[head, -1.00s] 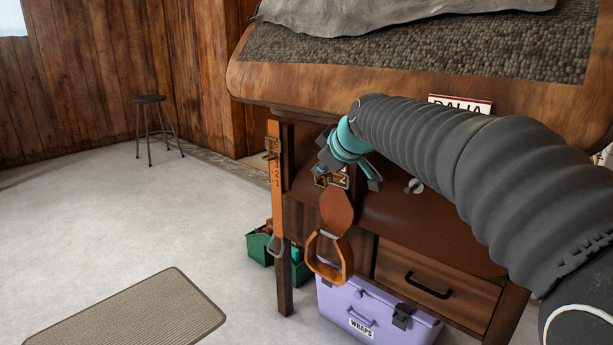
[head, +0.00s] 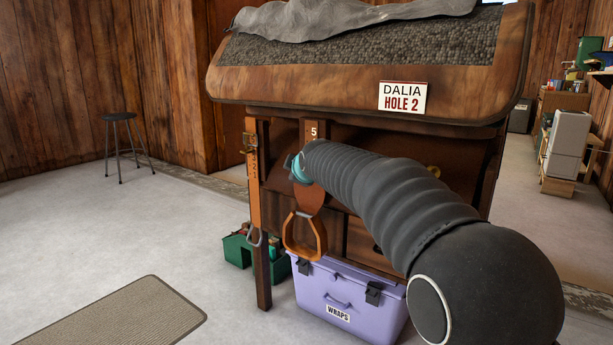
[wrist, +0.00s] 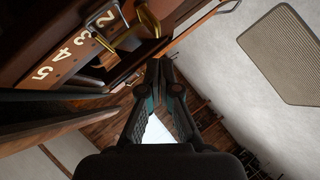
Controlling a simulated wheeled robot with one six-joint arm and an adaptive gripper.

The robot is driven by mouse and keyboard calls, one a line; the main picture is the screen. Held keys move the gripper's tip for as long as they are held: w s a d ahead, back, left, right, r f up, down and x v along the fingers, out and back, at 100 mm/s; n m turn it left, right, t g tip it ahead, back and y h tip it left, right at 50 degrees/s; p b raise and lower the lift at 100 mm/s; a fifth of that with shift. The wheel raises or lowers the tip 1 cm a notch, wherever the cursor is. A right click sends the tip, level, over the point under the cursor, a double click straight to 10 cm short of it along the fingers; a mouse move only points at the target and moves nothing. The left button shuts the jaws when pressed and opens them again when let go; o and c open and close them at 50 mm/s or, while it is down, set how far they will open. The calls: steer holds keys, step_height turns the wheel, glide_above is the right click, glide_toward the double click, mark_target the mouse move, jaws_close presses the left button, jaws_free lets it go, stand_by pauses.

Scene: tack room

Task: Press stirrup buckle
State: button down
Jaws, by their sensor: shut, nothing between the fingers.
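In the wrist view the brass buckle (wrist: 136,27) sits on a brown strap (wrist: 62,60) printed with numbers 2 to 5. My gripper (wrist: 166,66) is shut and empty, its fingertips just below and right of the buckle in that picture; I cannot tell if they touch. In the head view my arm covers the buckle and the fingers; only a teal part of the wrist shows. The strap (head: 314,131) shows a 5 above the arm, and the orange stirrup (head: 305,235) hangs below. A second, orange strap (head: 254,185) with its own buckle (head: 249,142) hangs at the left.
A purple WRAPS box (head: 350,300) and a green tote (head: 238,250) stand below.

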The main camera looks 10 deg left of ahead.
steer(key=shift+s+a+r+p, duration=0.15)
steer(key=shift+a+r+p, duration=0.15)
steer(key=shift+r+p, duration=0.4)
steer(key=s+d+f+b, duration=0.2)
steer(key=s+b, duration=0.1)
steer(key=s, duration=1)
stand_by(0.4)
